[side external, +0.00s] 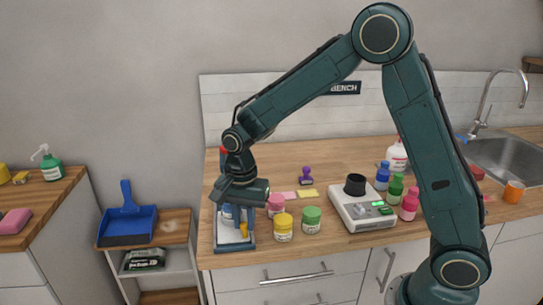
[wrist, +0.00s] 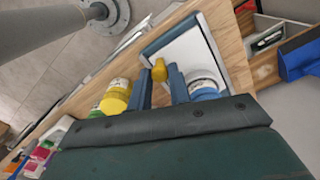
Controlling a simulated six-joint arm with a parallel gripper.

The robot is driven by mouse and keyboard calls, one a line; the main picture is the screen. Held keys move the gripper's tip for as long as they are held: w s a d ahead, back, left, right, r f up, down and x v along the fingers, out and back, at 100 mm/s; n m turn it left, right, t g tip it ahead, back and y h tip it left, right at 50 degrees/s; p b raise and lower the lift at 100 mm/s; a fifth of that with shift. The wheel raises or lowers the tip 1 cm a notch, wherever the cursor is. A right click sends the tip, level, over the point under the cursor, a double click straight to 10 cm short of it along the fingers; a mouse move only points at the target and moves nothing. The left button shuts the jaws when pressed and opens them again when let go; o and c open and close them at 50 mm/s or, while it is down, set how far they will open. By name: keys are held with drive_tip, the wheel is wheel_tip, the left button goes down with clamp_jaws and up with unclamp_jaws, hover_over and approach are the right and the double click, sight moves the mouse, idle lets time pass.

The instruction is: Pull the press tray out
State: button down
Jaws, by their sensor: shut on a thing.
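The press tray (side external: 230,236) is a white plate in a dark blue frame at the left front of the wooden counter. It also shows in the wrist view (wrist: 186,48), beyond my fingers. A small yellow handle (wrist: 159,70) stands over the white plate. My gripper (wrist: 161,72) has one finger on each side of this handle and is shut on it. In the side view my gripper (side external: 243,222) points down over the tray, and the wrist hides much of the press behind it. How far the tray is out cannot be told.
A yellow jar (side external: 283,228), a green-lidded jar (side external: 311,220) and a pink-lidded jar (side external: 276,204) stand close right of the tray. A white-labelled container (wrist: 204,84) is beside my finger. A scale (side external: 362,211) and several bottles stand further right.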

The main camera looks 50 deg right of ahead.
drive_tip(key=shift+s+a, duration=0.6)
drive_tip(key=c, duration=1.3)
unclamp_jaws()
drive_tip(key=shift+w+r, duration=0.1)
drive_tip(key=shift+r, duration=0.75)
wheel_tip(320, 180, up, 12)
drive_tip(key=shift+r, duration=0.1)
